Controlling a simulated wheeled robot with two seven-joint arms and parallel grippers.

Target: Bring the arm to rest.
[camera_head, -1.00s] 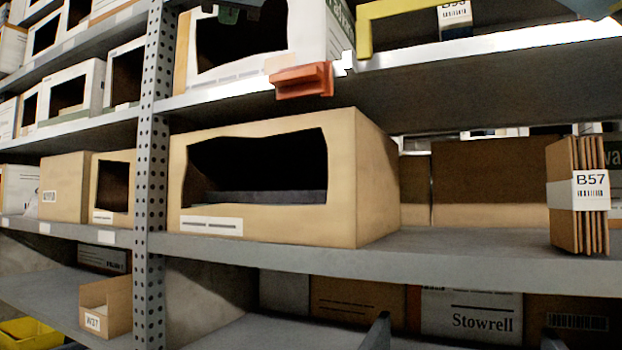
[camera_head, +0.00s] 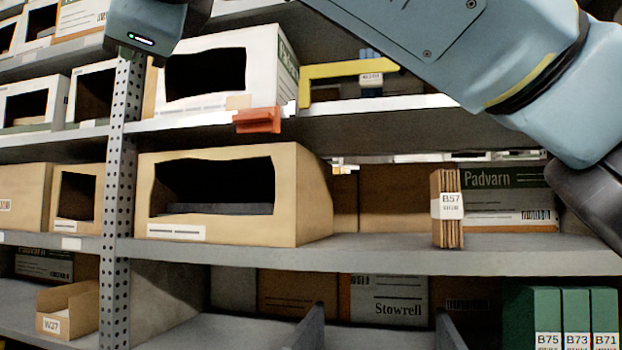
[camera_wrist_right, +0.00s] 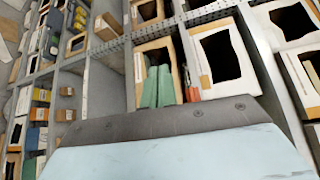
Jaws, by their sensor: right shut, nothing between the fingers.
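My right arm (camera_head: 420,40) is light blue and crosses the upper right of the head view, in front of the racks. My right gripper (camera_head: 146,32) is at the top left of that view, a dark grey body with a small green light, in front of a rack post. It is shut and holds nothing; its fingers are hard to make out. In the right wrist view, a pale blue part of mine with a dark bolted edge fills the bottom, and the fingers do not show. My left gripper is not in view.
Perforated post (camera_head: 117,200) and grey shelves (camera_head: 400,258) stand ahead. A large open carton (camera_head: 300,215), a B57 bundle (camera_head: 446,225), an orange-red shelf piece (camera_head: 257,120) and a yellow bracket (camera_head: 345,70) are there. Green binders (camera_head: 560,315) stand lower right.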

